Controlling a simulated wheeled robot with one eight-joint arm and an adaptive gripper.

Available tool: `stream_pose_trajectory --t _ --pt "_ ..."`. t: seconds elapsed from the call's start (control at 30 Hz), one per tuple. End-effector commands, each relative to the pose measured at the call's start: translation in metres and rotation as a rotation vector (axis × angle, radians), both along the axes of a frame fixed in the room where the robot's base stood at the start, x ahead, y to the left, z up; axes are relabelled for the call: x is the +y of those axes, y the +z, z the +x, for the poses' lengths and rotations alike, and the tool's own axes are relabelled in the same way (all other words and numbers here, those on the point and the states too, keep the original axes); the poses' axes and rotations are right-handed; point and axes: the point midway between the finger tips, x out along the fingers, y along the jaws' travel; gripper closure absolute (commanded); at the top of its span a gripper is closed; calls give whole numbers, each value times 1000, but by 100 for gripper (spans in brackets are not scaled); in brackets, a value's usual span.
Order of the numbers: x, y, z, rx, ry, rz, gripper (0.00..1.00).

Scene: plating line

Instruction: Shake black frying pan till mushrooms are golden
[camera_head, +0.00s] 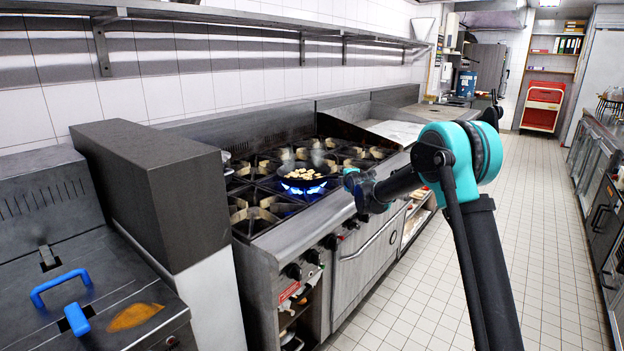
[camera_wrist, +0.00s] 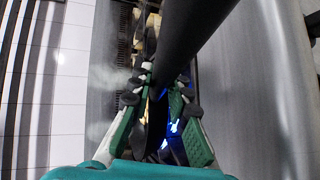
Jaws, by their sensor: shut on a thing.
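The black frying pan (camera_head: 306,187) sits over a lit blue flame on the range. Pale, lightly browned mushroom pieces (camera_head: 300,175) lie in it, and steam rises above. My gripper (camera_wrist: 160,95) has its green-padded fingers around a dark bar in the wrist view, which I take to be the pan's handle (camera_wrist: 205,35). In the head view, my arm reaches in from the right and ends just right of the pan, and the fingertips are hard to make out. The wrist view shows blue flame beside the fingers but little of the pan's inside.
Other burner grates (camera_head: 258,208) surround the pan, and the range's steel front edge (camera_head: 300,233) runs below. A tall grey block (camera_head: 160,195) and a fryer with blue handles (camera_head: 62,287) stand left. A wall shelf (camera_head: 230,17) hangs above. The tiled floor (camera_head: 560,220) is clear.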

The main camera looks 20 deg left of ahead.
Motion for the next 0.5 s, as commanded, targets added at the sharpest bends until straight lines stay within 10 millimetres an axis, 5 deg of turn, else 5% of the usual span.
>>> stream_pose_trajectory --t 0.1,0.27,0.43,0.5 --pt "-40 1 -9 0 -6 4 100" --pt "3 0 0 -2 4 0 100" --pt "-41 1 -9 0 -6 4 100" --pt "-23 0 -7 -1 3 0 100"
